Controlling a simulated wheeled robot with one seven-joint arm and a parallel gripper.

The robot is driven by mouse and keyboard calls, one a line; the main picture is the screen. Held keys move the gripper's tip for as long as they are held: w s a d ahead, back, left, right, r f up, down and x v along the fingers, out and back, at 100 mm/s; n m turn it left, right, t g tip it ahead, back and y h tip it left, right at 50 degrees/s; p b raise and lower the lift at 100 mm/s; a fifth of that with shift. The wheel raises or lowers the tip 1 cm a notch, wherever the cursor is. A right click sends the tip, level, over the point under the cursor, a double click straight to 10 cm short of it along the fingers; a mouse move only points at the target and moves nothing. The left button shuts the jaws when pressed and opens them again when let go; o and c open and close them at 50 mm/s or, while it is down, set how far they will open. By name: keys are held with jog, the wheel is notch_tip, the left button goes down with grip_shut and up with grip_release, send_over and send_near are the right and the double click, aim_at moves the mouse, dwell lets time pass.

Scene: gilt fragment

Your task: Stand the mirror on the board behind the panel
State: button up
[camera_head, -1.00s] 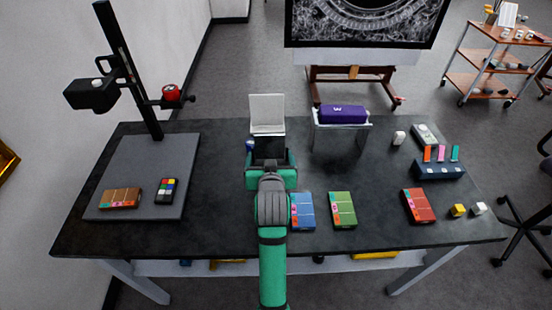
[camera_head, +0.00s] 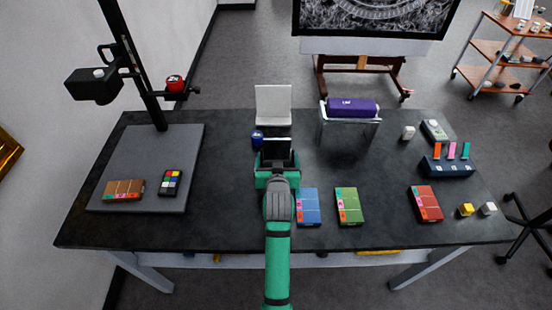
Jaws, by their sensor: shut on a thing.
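My gripper (camera_head: 277,165) is at the middle of the table, shut on a dark upright plate with a pale edge, seemingly the mirror (camera_head: 278,152). My green gripper body hides its lower part, and I cannot tell whether it touches the table. The grey board (camera_head: 150,150) lies flat at the left of the table, under a black column. A brown panel (camera_head: 123,190) with coloured marks lies near the board's front left, with a colour chart (camera_head: 170,183) to its right. My gripper is well to the right of the board.
A pale upright stand (camera_head: 273,105) and a blue jar (camera_head: 257,140) are just beyond my gripper. The column (camera_head: 135,65) carries a camera (camera_head: 95,85) and a red knob (camera_head: 174,83) over the board. Blue (camera_head: 308,207) and green boxes (camera_head: 348,206) lie right of my arm.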

jog(key=o, duration=1.5)
jog(key=shift+f, duration=0.15)
jog(key=shift+c, duration=0.2)
